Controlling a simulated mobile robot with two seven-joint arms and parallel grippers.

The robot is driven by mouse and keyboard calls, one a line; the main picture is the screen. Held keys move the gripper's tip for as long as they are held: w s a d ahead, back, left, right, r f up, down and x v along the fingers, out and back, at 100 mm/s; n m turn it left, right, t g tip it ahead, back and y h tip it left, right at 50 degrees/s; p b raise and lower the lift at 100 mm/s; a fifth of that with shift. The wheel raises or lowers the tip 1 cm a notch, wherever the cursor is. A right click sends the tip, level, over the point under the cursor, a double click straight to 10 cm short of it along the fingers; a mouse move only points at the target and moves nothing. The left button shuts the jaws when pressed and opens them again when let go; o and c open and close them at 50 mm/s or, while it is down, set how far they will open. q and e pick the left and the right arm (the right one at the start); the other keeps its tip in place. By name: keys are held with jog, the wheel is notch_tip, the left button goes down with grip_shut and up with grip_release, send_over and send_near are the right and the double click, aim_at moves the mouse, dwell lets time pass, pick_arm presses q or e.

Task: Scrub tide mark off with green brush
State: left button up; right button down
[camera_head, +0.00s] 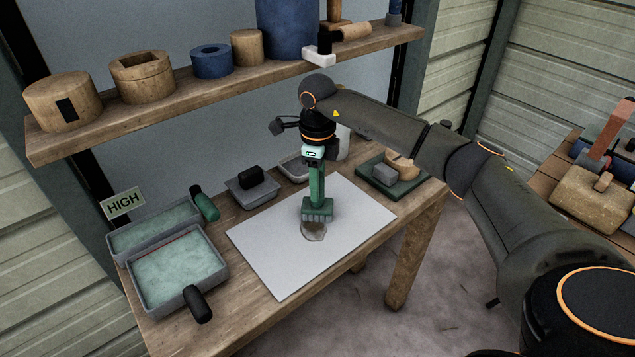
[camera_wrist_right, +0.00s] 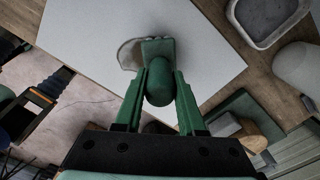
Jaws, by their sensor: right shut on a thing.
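The green brush (camera_head: 317,208) is upright, its bristles down, over the white board (camera_head: 262,251) on the bench. My right gripper (camera_head: 315,172) is shut on its handle from above; the wrist view shows the rounded handle end (camera_wrist_right: 160,88) between the green fingers and the brush head (camera_wrist_right: 158,46) beyond. The brownish tide mark (camera_head: 313,232) is a small round stain on the board, partly hidden by the brush head; it also shows in the wrist view (camera_wrist_right: 128,55). The bristles are at the mark's far edge; I cannot tell whether they touch the board. My left gripper is not in view.
Two grey trays with pale green contents (camera_head: 178,268) stand at the bench's left, by a HIGH label (camera_head: 122,204). Smaller grey trays (camera_head: 252,191) and a green pad (camera_head: 405,185) sit behind and right of the board. A wooden shelf (camera_head: 190,101) with wooden blocks hangs above. The board's front is clear.

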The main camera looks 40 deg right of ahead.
jog(key=shift+s+a+r+p, duration=0.1)
jog(key=shift+s+a+p, duration=0.2)
jog(key=shift+s+p, duration=0.05)
jog(key=shift+s+a+p, duration=0.45)
jog(key=shift+s+a, duration=0.5)
jog(key=shift+s, duration=0.2)
jog(key=shift+s+a+p, duration=0.45)
jog(key=shift+s+a, duration=0.8)
jog(key=shift+s, duration=0.2)
